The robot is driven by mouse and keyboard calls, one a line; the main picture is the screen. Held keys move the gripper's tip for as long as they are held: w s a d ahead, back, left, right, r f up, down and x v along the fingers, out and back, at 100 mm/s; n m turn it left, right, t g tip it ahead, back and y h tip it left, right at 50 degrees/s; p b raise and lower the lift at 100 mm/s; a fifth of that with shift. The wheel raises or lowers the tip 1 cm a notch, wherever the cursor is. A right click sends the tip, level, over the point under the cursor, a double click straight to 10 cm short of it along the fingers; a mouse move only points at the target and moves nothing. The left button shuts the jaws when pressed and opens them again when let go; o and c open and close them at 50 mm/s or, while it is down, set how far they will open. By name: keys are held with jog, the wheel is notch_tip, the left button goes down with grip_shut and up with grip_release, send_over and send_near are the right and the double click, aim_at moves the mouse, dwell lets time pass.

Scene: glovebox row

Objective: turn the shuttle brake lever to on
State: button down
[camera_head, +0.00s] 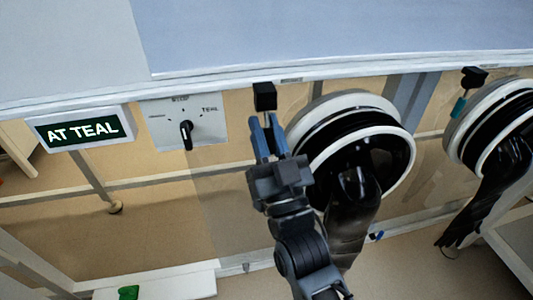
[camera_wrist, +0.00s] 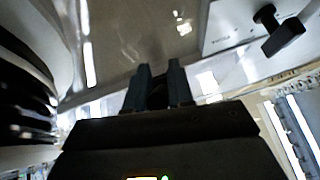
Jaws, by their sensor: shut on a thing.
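A black block (camera_head: 265,96) is mounted under the white ledge, left of the nearer glove port. My gripper (camera_head: 264,122) reaches up to just below this block, its blue-grey fingers closed around a lever that hangs from it. The lever is mostly hidden by the fingers, so its exact angle is unclear. In the wrist view my gripper (camera_wrist: 160,68) shows two dark fingers close together with a dark thing between them. No on or off mark can be read at the lever.
Left of my gripper is a selector panel (camera_head: 208,132) with a black knob (camera_head: 186,134). An "AT TEAL" sign (camera_head: 83,130) hangs further left. The glove port (camera_head: 312,113) with its black glove is close on the right. Another black block (camera_head: 474,76) with a teal handle is far right.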

jog(key=b, duration=0.1)
jog(key=t+y+b, duration=0.1)
jog(key=b, duration=0.1)
jog(key=shift+w+a+f, duration=0.1)
jog(key=shift+w+f, duration=0.15)
jog(key=shift+f, duration=0.15)
jog(key=shift+w+r+n+b, duration=0.1)
jog(key=shift+n+b, duration=0.2)
jog(key=shift+b, duration=0.2)
jog(key=shift+r, duration=0.15)
jog(key=c, duration=1.1)
grip_release()
jog(key=shift+v, duration=3.85)
jog(key=shift+w, duration=0.15)
jog(key=shift+c, duration=0.2)
